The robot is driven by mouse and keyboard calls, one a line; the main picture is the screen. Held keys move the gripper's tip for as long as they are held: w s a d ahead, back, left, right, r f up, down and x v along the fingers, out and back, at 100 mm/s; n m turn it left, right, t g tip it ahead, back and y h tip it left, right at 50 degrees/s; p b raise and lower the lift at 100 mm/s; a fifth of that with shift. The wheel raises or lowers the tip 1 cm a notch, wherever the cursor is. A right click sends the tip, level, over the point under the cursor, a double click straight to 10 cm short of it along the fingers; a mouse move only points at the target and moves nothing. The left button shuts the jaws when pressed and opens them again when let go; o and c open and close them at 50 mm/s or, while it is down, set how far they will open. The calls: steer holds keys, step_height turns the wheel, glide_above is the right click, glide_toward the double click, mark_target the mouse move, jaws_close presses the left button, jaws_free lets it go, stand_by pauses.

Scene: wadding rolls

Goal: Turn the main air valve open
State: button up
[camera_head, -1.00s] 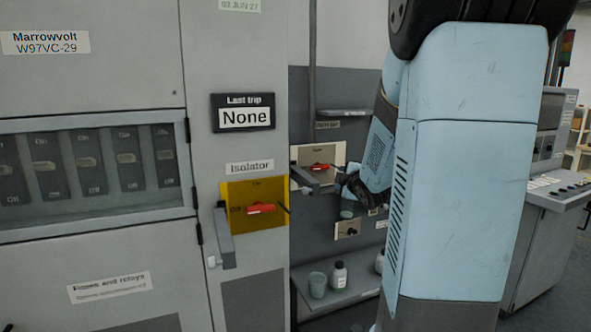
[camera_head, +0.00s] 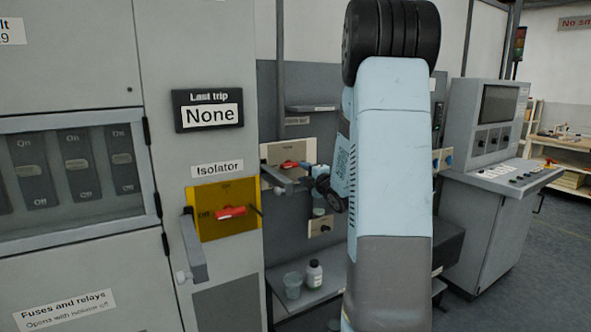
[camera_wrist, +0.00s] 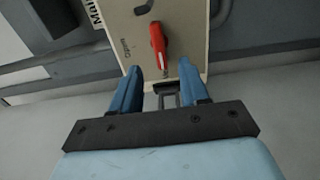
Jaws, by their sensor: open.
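The main air valve is a red lever handle (camera_wrist: 158,43) on a beige plate (camera_wrist: 185,18) in the wrist view. Its label, starting "Mai", is cut off. In the head view, the red handle (camera_head: 289,165) lies roughly level on its beige plate (camera_head: 275,151) on the grey back panel. My gripper (camera_wrist: 160,67) is open, its two blue fingers apart. The handle's near end lies just ahead of and between the fingertips in the picture; I cannot tell whether they touch. In the head view, my arm hides part of the area and the fingers are small.
The grey cabinet stands at left, with a red isolator handle (camera_head: 230,212) on a yellow plate. A shelf below the valve holds a grey cup (camera_head: 292,285) and a white bottle (camera_head: 314,273). A control console (camera_head: 488,135) stands at right, with open floor beyond it.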

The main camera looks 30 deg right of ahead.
mark_target(293, 167)
steer(key=w, duration=0.7)
steer(key=shift+a, duration=0.1)
jaws_close()
stand_by(0.3)
